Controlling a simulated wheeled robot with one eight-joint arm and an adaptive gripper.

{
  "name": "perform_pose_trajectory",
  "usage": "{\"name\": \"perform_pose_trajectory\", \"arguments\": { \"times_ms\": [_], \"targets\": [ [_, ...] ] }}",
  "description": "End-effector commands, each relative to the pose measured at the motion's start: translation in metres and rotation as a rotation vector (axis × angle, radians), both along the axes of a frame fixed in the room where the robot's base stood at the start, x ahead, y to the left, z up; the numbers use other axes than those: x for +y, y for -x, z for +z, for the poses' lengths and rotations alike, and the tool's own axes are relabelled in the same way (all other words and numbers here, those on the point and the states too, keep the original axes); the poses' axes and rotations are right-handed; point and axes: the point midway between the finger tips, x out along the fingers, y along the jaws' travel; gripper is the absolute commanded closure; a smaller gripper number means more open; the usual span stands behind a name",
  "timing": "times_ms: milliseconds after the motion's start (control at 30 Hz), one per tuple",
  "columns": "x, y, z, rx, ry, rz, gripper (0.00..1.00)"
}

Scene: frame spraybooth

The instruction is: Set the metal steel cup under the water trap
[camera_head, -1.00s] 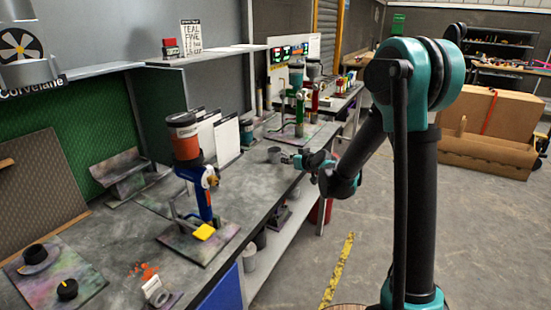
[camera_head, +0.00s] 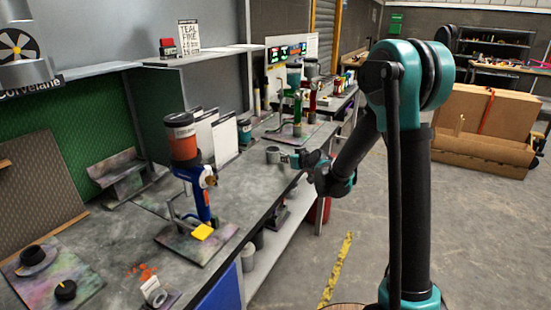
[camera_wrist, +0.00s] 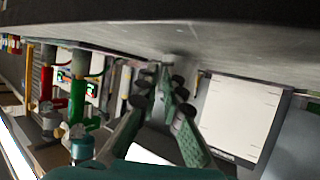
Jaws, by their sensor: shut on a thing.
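The small grey metal cup (camera_head: 273,155) is upright at the far part of the bench, at the tip of my gripper (camera_head: 284,157). My gripper reaches it from the right and is shut on it. I cannot tell whether its base touches the bench. In the wrist view my two fingers (camera_wrist: 165,92) show, but the cup is not clear there. Coloured canister stands are in view: a blue one (camera_head: 204,200) nearer, a green one (camera_head: 297,108) and a red one (camera_head: 312,95) beyond the cup. I cannot tell which is the water trap.
The grey bench (camera_head: 225,180) has bare room between the blue stand and the cup. A white panel (camera_head: 224,140) leans behind it. A shelf (camera_head: 200,57) overhangs the back. A black knob (camera_head: 66,290) sits at the near left. Cardboard boxes (camera_head: 485,120) stand on the floor at right.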

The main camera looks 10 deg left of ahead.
Motion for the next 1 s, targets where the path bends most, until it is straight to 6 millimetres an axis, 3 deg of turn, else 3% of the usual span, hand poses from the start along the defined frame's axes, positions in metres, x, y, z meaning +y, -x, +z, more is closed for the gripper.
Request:
{"name": "perform_pose_trajectory", "arguments": {
  "times_ms": [267, 467, 1000],
  "targets": [
    [0.0, 0.0, 0.005, 0.0, 0.002, 0.001, 1.0],
    [0.0, 0.0, 0.027, 0.0, 0.001, 0.0, 1.0],
    [0.0, 0.0, 0.16, 0.0, 0.001, 0.0, 1.0]
  ]
}}
